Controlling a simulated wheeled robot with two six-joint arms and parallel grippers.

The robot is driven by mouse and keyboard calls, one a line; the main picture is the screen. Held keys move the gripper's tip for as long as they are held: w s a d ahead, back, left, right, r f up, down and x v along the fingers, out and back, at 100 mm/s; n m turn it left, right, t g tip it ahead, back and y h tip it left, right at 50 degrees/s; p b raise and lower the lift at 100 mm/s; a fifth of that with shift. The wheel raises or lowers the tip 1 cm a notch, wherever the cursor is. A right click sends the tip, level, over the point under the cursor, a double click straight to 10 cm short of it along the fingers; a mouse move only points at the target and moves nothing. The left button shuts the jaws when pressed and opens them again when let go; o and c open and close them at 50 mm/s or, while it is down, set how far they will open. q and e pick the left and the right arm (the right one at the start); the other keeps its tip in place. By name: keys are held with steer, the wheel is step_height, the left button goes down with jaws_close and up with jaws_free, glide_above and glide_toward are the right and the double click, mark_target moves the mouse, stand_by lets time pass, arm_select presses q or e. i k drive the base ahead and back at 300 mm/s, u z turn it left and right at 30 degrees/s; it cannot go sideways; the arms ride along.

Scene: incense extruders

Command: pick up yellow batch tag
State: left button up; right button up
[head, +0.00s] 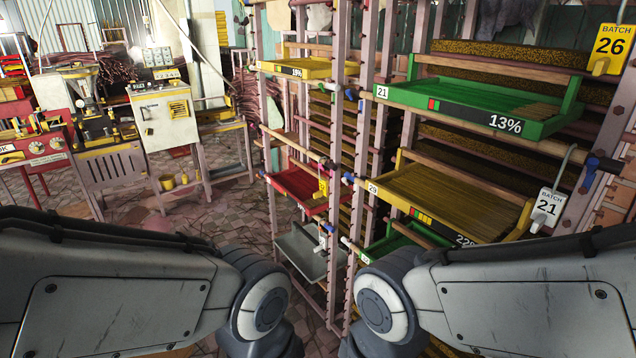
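A yellow batch tag (611,47) reading "BATCH 26" hangs at the top right, on the right side of the drying rack in the head view. A yellow clip or hook shows at its lower left edge. A smaller yellow tag (322,189) hangs by the red tray in the middle of the rack; its print is too small to read. A white tag (547,208) reading "BATCH 21" hangs from a hook at the right. My two arms fill the lower left and lower right, but both grippers are out of view.
The rack holds a green tray (470,112) marked 13%, a yellow tray (455,200) marked 22%, a red tray (297,186) and an upper yellow tray (305,67). Rack posts (362,110) stand between them. Machines (165,115) stand at left; tiled floor (205,230) lies open before them.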

mark_target(323, 182)
steer(key=u, duration=0.5)
steer(key=i, duration=0.45)
steer(key=u, duration=0.65)
steer(key=i, duration=1.2)
steer(key=z, duration=0.85)
steer(key=i, duration=0.25)
steer(key=z, duration=0.35)
